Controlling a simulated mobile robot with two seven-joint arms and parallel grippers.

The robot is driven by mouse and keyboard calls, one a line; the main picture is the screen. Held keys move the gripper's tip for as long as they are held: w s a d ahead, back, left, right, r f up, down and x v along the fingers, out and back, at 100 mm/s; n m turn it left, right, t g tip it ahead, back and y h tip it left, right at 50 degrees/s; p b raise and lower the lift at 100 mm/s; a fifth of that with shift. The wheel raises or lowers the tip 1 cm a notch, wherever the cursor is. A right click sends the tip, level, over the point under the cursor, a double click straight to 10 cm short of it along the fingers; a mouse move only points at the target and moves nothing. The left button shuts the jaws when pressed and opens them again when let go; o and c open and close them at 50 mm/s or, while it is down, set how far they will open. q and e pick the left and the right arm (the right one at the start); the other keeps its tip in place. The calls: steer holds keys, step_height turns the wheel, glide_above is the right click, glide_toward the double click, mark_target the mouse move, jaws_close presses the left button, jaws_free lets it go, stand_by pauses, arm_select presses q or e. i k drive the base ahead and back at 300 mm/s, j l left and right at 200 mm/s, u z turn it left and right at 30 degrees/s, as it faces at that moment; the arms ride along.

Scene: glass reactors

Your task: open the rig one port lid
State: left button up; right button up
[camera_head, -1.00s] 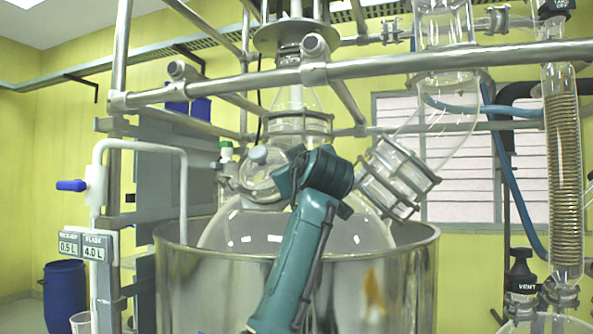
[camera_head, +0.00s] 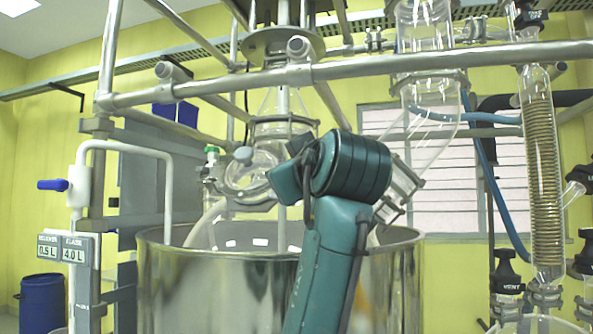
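The rig one glass reactor vessel (camera_head: 215,226) sits inside a large steel bath (camera_head: 200,285). On its upper left is a short angled glass port (camera_head: 250,183) with a grey round knob (camera_head: 243,155) at its top, which looks like the port lid. The lid appears seated on the port. One of my teal arms rises from the bottom centre, and its wrist end is just right of the port, covering part of the vessel. I cannot tell which arm it is. No fingertips show, and whether anything touches the lid is hidden.
Steel frame bars (camera_head: 400,66) cross above the vessel. A glass condenser with a coil (camera_head: 540,170) and a black VENT knob (camera_head: 506,268) stand at the right. A pipe with a blue-handled valve (camera_head: 53,185) and a volume label (camera_head: 62,248) are at the left.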

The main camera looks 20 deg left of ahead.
mark_target(245, 154)
steer(key=k+l, duration=0.7)
steer(key=k, duration=0.15)
